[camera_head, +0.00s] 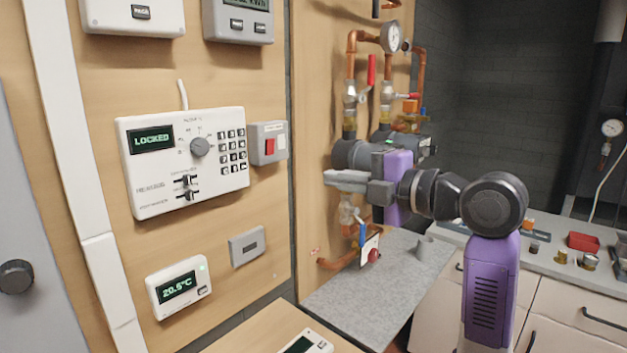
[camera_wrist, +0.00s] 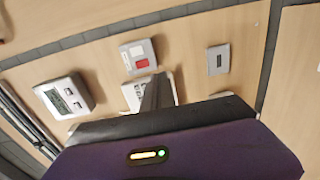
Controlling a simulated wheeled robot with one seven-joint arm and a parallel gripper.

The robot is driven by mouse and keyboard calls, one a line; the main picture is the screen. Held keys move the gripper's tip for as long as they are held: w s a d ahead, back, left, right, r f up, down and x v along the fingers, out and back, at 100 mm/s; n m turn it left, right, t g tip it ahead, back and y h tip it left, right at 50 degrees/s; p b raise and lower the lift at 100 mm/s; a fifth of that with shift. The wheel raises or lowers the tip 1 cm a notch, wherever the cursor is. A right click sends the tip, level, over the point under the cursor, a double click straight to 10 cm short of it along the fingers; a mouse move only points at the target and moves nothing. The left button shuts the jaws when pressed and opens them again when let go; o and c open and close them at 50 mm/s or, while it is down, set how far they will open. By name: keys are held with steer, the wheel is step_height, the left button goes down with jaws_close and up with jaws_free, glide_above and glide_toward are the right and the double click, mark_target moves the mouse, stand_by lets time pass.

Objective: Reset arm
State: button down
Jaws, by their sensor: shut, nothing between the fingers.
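My gripper (camera_head: 345,178) is in the middle of the head view, at the end of my purple and dark grey arm, pointing left. Its fingers are together, with nothing between them. It is apart from the wooden panel (camera_head: 262,215). In the wrist view, the gripper (camera_wrist: 155,88) shows as a dark narrow shape over part of a white control box (camera_wrist: 131,92). That box also shows in the head view (camera_head: 160,143), with its display reading LOCKED.
A grey box with a red switch (camera_head: 269,144) and a thermostat reading 20.5°C (camera_head: 178,287) are on the panel. Copper pipes with a gauge (camera_head: 390,37) stand behind my arm. A grey worktop (camera_head: 370,285) lies below it. A counter with small items, including a red box (camera_head: 583,242), is at right.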

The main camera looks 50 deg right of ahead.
stand_by(0.3)
steer(key=s+d+r+m+t+h, duration=0.1)
steer(key=d+r+m+t+h, duration=0.35)
steer(key=m, duration=0.55)
steer(key=s+a+f+m+g+h, duration=0.1)
steer(key=s+a+f+m+h, duration=0.2)
steer(key=f, duration=0.4)
steer(key=s+a+f+m+g, duration=0.1)
steer(key=s+a+f+m, duration=0.2)
steer(key=a+f+m, duration=0.4)
steer(key=s+a+f+m+h, duration=0.2)
steer(key=s+f+m, duration=0.1)
steer(key=f, duration=0.5)
steer(key=s+a+f+n+g+y, duration=0.2)
steer(key=s+a+f+y, duration=0.2)
steer(key=s+a+f, duration=0.4)
steer(key=s+a+f+n+g+y, duration=0.2)
steer(key=s+a+f+y, duration=0.3)
steer(key=s+a+f, duration=0.4)
steer(key=s, duration=0.5)
steer(key=shift+n+g, duration=0.3)
steer(key=shift+g, duration=0.05)
